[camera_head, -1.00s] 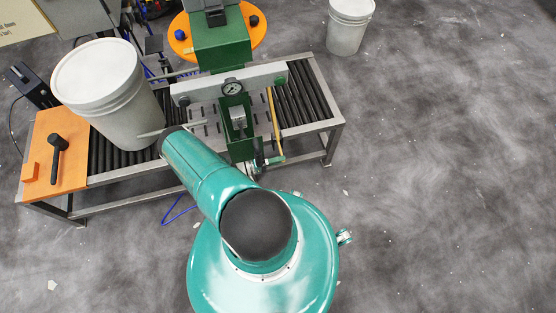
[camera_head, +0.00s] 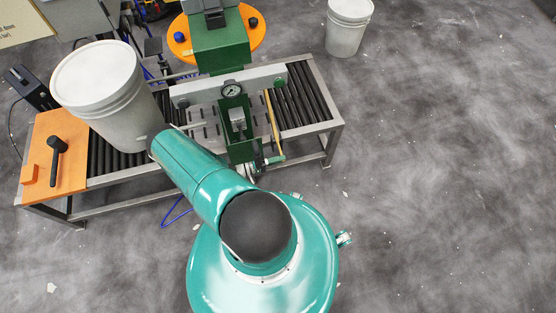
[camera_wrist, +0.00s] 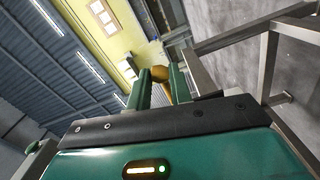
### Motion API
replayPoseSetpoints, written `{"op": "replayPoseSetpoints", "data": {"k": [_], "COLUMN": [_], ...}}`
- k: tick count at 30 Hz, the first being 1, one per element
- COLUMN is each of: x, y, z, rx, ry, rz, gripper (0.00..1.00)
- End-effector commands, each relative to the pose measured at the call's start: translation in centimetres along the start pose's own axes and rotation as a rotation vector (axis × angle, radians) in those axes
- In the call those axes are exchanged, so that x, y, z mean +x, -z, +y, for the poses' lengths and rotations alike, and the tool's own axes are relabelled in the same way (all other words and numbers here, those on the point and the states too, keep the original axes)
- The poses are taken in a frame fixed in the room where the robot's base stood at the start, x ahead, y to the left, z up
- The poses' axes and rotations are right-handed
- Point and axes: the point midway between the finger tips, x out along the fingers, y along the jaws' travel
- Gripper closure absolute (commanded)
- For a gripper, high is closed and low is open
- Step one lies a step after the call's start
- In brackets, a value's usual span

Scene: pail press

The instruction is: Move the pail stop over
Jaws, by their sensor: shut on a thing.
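In the wrist view, the two green fingers of my gripper (camera_wrist: 160,88) are closed around a brown piece with a rounded end, which appears to be the pail stop (camera_wrist: 158,73). In the head view, my forearm hides my gripper and most of the stop. A large white lidded pail (camera_head: 108,90) stands on the roller conveyor (camera_head: 305,100), just beyond the end of my forearm. The green press (camera_head: 222,50) with a round gauge stands across the conveyor, right of the pail.
An orange board (camera_head: 60,155) with a black lever (camera_head: 56,155) is at the conveyor's left end. Another white pail (camera_head: 347,28) stands on the floor at upper right. An orange round table (camera_head: 258,25) is behind the press. The floor at right is clear.

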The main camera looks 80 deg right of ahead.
Motion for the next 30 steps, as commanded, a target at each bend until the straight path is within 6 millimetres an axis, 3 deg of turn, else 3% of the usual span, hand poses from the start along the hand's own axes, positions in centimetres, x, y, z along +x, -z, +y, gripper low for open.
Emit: {"op": "replayPoseSetpoints", "data": {"k": [12, 23, 30], "x": [0.0, 0.0, -0.1], "y": [0.8, 0.9, 1.7], "z": [2.4, 2.5, 3.6], "rx": [0.002, 0.001, 0.003], "ry": [-0.002, -0.001, -0.002], "rz": [0.001, 0.000, 0.001], "gripper": [0.92, 0.92, 0.92]}}
